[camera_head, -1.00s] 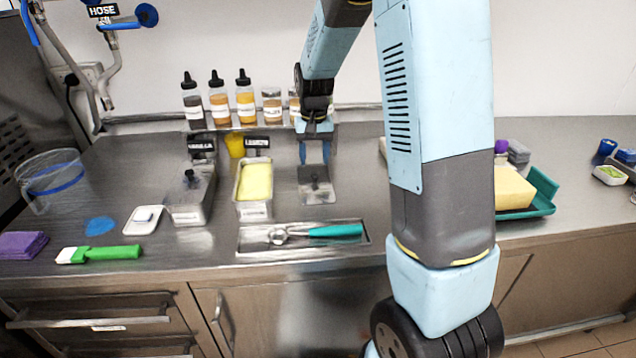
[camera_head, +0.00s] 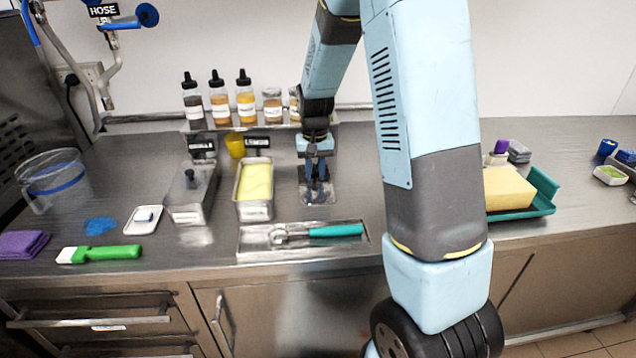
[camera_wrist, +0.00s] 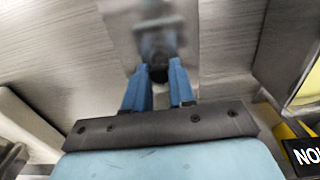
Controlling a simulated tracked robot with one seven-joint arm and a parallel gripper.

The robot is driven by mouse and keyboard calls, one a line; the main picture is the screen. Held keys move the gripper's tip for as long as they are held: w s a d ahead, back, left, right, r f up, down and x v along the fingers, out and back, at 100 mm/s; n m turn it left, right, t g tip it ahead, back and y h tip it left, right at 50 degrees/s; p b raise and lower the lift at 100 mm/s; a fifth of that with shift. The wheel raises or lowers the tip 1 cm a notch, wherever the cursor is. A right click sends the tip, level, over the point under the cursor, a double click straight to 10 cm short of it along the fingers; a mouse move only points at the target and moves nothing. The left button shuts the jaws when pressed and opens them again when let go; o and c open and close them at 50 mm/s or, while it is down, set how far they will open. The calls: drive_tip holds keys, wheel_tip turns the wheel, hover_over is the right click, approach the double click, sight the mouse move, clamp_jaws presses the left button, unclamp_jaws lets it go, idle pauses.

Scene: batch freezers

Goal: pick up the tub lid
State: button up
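The tub lid (camera_head: 306,199) is a grey metal plate lying on the counter to the right of the open lemon tub (camera_head: 254,210). My gripper (camera_head: 318,189) is down over the middle of the lid, fingers pointing down. In the wrist view the blue fingertips (camera_wrist: 159,74) stand close together with the lid's dark knob between them, and they appear shut on it. The lid (camera_wrist: 215,45) spreads out beneath, with a blurred reflection of the gripper. The fingers hide most of the knob in the head view.
The vanilla tub (camera_head: 187,212) has its own knobbed lid. A steel tray (camera_head: 258,246) with a teal-handled scoop (camera_head: 335,231) lies in front. Bottles (camera_head: 219,107) stand on a shelf behind. A teal tray (camera_head: 545,190) with a yellow block is at right.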

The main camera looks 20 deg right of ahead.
clamp_jaws()
drive_tip(key=shift+r, duration=0.1)
